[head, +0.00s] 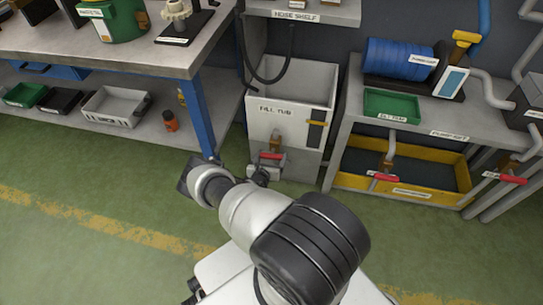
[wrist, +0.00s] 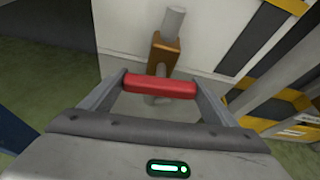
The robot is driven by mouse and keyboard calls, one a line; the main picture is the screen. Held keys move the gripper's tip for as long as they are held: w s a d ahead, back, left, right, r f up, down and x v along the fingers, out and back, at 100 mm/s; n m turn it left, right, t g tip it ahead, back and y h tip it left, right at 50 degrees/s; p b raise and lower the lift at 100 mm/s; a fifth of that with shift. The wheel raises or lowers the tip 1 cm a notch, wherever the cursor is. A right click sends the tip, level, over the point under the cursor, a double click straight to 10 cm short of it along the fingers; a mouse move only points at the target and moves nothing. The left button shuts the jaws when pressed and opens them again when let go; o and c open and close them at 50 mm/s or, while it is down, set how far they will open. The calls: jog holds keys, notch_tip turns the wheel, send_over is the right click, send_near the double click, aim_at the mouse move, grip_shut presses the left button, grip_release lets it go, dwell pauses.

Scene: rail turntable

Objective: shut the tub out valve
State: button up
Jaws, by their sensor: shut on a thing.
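The fill tub (head: 290,118) is a white-grey bin standing on the floor under the hose shelf. Its outlet valve has a brass body (head: 277,143) low on the front with a red handle (head: 270,156). In the wrist view the brass body (wrist: 164,54) is behind the red handle (wrist: 160,86), which lies crosswise. My gripper (wrist: 160,88) is shut on the red handle, with a finger at each end of it. In the head view my arm hides part of the area just below the valve.
Two more red-handled valves, a middle one (head: 385,177) and a right one (head: 512,178), sit by the yellow-edged bund (head: 400,188) at right. A workbench (head: 130,45) with a blue leg stands at left. Green floor (head: 90,190) is clear at left.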

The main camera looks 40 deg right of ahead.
jog(key=shift+m+y, duration=0.3)
jog(key=shift+m, duration=0.1)
jog(key=shift+t, duration=0.3)
jog(key=o, duration=1)
jog(key=shift+o, duration=0.2)
